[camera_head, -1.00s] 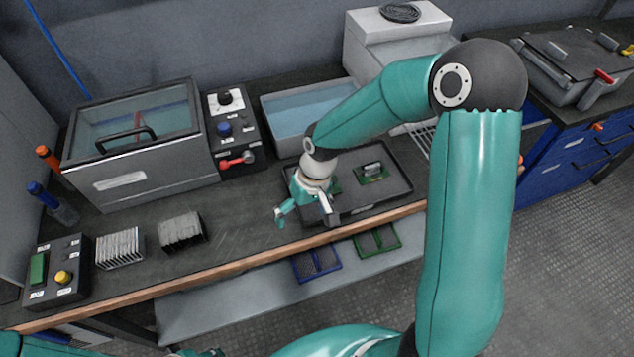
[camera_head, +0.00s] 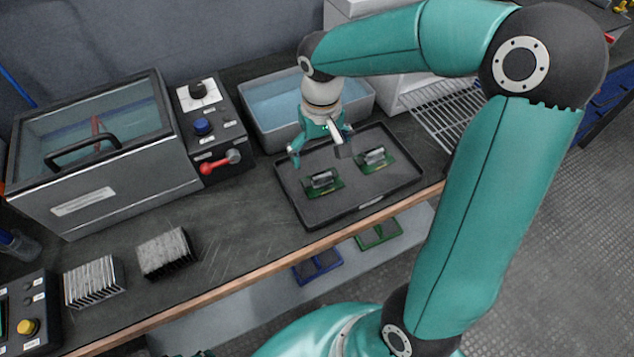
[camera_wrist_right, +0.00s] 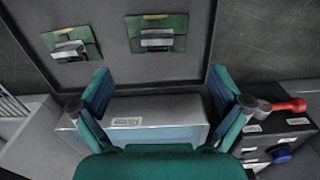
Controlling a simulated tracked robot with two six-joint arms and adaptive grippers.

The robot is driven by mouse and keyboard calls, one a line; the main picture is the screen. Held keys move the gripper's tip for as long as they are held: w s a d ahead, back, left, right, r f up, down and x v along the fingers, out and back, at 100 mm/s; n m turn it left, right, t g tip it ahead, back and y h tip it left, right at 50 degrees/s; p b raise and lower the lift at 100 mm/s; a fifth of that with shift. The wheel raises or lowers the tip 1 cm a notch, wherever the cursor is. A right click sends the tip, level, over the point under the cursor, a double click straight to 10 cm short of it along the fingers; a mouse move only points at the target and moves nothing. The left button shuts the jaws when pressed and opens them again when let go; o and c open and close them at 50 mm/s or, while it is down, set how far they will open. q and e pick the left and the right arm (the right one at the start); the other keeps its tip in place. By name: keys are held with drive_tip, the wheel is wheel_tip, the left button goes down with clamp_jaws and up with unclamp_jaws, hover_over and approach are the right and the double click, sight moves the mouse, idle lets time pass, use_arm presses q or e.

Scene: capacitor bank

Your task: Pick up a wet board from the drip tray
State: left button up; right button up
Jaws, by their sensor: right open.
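Two green boards with silver parts lie flat in the dark drip tray (camera_head: 345,209). The left board (camera_head: 323,183) and the right board (camera_head: 374,160) lie apart from each other. My right gripper (camera_head: 322,158) is open and empty, above the back part of the tray, behind and above the boards. In the right wrist view, the open fingers (camera_wrist_right: 163,100) frame the tray's rim, and both boards, one (camera_wrist_right: 157,34) near the middle and the other (camera_wrist_right: 71,45) to the left, lie beyond the fingertips. My left gripper is not clearly visible.
A water-filled basin (camera_head: 262,118) stands behind the tray. A lidded tank (camera_head: 98,195) and a control box with a red lever (camera_head: 220,162) stand to the left. Two finned racks (camera_head: 164,252) sit at the front left. A wire rack (camera_head: 445,118) lies to the right.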

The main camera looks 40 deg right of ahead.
sight(321, 175)
drive_tip(key=f, duration=0.8)
drive_tip(key=shift+d+f+b, duration=0.2)
drive_tip(key=shift+f+b, duration=0.15)
drive_tip(key=c, duration=1.7)
drive_tip(key=shift+r, duration=0.1)
